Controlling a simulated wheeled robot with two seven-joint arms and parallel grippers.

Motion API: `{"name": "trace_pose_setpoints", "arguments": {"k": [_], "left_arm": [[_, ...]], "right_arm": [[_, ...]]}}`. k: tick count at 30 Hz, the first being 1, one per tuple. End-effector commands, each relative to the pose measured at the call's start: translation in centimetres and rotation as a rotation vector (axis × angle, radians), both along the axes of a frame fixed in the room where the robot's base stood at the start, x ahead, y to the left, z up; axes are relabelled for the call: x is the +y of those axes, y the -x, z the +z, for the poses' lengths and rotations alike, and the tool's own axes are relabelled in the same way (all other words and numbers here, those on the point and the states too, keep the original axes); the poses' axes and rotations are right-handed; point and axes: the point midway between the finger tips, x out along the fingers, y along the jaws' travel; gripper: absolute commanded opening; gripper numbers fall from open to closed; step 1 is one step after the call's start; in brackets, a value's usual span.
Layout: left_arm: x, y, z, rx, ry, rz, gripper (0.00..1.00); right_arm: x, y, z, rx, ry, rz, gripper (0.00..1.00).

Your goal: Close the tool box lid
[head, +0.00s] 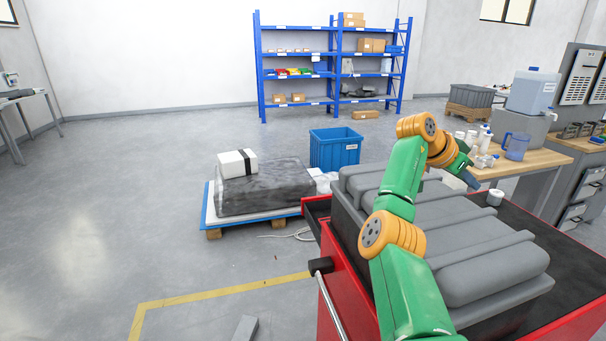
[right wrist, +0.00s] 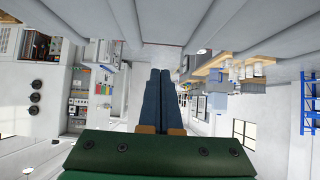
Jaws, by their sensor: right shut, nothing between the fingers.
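The grey tool box (head: 345,222) sits on the red cart, at the lower right of the head view. Its ribbed grey lid (head: 480,262) lies roughly flat over it; I cannot tell whether it is fully seated. My right arm crosses in front of it and hides part of it. My right gripper (head: 472,183) is beyond the far side of the lid, with its fingers together and empty. In the right wrist view the shut dark blue fingers (right wrist: 165,95) point toward a grey ribbed surface, likely the lid (right wrist: 215,30), along the top. My left gripper is out of view.
The red cart (head: 328,275) has a dark top with a small round container (head: 495,197) on it. A wooden workbench (head: 520,162) with bottles and a blue jug (head: 515,145) stands beyond. A loaded pallet (head: 207,208) and blue bin (head: 335,148) are left; floor there is open.

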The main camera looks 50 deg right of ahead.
Motion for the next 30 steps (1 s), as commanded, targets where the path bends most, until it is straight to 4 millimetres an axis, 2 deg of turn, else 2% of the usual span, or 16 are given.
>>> {"name": "trace_pose_setpoints", "arguments": {"k": [6,12,30], "left_arm": [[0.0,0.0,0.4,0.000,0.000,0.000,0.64],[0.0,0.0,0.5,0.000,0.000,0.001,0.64],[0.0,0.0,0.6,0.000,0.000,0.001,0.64]], "right_arm": [[-1.0,0.6,-2.3,-0.022,-0.042,0.000,0.00],[-1.5,0.9,-3.5,-0.022,-0.039,0.000,0.00],[-1.5,0.9,-3.9,-0.024,-0.043,0.000,0.00]]}}
